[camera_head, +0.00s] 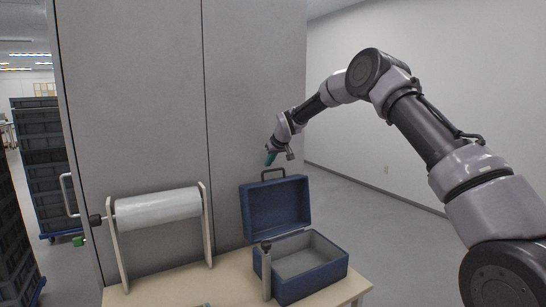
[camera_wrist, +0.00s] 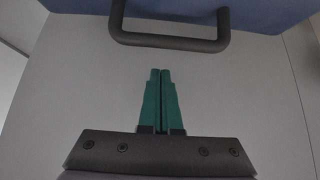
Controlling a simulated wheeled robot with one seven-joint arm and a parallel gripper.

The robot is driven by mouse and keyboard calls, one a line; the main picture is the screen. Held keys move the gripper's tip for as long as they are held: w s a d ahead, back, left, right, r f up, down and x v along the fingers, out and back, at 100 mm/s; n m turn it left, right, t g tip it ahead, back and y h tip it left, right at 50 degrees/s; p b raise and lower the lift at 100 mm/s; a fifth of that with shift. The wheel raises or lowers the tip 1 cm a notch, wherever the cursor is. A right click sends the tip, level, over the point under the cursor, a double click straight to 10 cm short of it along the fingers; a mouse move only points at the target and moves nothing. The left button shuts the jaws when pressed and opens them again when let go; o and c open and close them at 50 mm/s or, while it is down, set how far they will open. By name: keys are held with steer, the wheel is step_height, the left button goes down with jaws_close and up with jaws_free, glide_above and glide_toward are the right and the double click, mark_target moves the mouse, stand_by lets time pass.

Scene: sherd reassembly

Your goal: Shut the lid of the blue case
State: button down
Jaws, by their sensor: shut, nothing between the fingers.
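The blue case (camera_head: 310,274) stands on the table with its lid (camera_head: 276,209) raised upright at the back. Its grey inside looks empty. A dark handle (camera_head: 274,174) sits on the lid's top edge. My gripper (camera_head: 270,158) is above the raised lid, near the handle and apart from it in the wrist view. There the green fingers (camera_wrist: 160,100) are together with nothing between them. The handle (camera_wrist: 170,42) and a strip of the blue lid (camera_wrist: 220,12) show at the top of the wrist view.
A white roll (camera_head: 158,208) on a stand is left of the case. An upright grey post with a dark knob (camera_head: 266,270) stands at the case's front left. Tall grey cabinet doors (camera_head: 140,100) rise behind the table (camera_head: 222,282). Stacked dark crates (camera_head: 45,165) are at far left.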

steer(key=shift+s+d+f, duration=0.15)
steer(key=shift+s+d, duration=0.35)
steer(key=shift+s, duration=0.3)
steer(key=shift+s+d+f, duration=0.1)
steer(key=shift+s+d, duration=0.4)
steer(key=shift+s, duration=0.25)
